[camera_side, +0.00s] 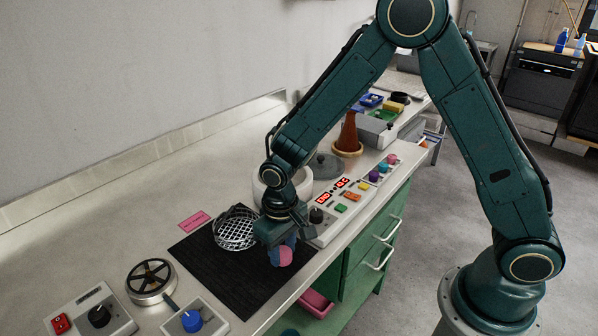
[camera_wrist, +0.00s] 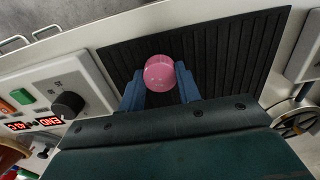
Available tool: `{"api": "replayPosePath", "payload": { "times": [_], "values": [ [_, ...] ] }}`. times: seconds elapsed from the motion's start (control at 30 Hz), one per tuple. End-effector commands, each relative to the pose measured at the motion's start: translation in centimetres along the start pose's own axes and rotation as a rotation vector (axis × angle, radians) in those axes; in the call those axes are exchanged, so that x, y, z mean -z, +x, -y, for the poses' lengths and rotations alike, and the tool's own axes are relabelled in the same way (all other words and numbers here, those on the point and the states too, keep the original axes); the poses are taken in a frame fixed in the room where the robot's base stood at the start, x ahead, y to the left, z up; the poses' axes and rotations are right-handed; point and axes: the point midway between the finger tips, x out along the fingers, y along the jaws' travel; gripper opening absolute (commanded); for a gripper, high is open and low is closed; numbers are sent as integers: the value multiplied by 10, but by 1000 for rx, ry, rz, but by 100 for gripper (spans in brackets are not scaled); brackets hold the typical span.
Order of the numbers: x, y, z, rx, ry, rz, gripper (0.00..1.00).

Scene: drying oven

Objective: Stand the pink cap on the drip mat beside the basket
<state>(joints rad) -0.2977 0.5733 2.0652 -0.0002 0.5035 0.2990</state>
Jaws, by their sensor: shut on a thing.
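The pink cap (camera_side: 285,257) is between the blue fingers of my gripper (camera_side: 281,252), which is shut on it. In the wrist view the round pink cap (camera_wrist: 160,72) sits between the two fingertips (camera_wrist: 161,84), with the mat behind it. The black ribbed drip mat (camera_side: 232,283) lies on the counter; it also fills much of the wrist view (camera_wrist: 225,58). The wire basket (camera_side: 236,231) stands on the mat's back part, left of my gripper in the side view. The cap is over the mat's right part. I cannot tell whether it touches the mat.
A control panel (camera_side: 333,206) with a dark knob and red displays stands close to the right of my gripper. A white pot (camera_side: 268,190) is behind it. A pink label (camera_side: 194,221) lies behind the mat. The mat's front left part is bare.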

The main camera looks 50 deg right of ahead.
Motion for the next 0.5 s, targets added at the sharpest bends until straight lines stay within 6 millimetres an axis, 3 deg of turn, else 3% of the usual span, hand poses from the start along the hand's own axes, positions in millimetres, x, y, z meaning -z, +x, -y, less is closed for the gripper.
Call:
{"api": "replayPosePath", "payload": {
  "times": [0.1,0.13,0.23,0.5],
  "values": [
    [0,3,0,0,0,0,12],
    [0,2,0,0,0,0,37],
    [0,2,0,0,0,0,55],
    [0,2,0,0,0,0,55]
  ]
}}
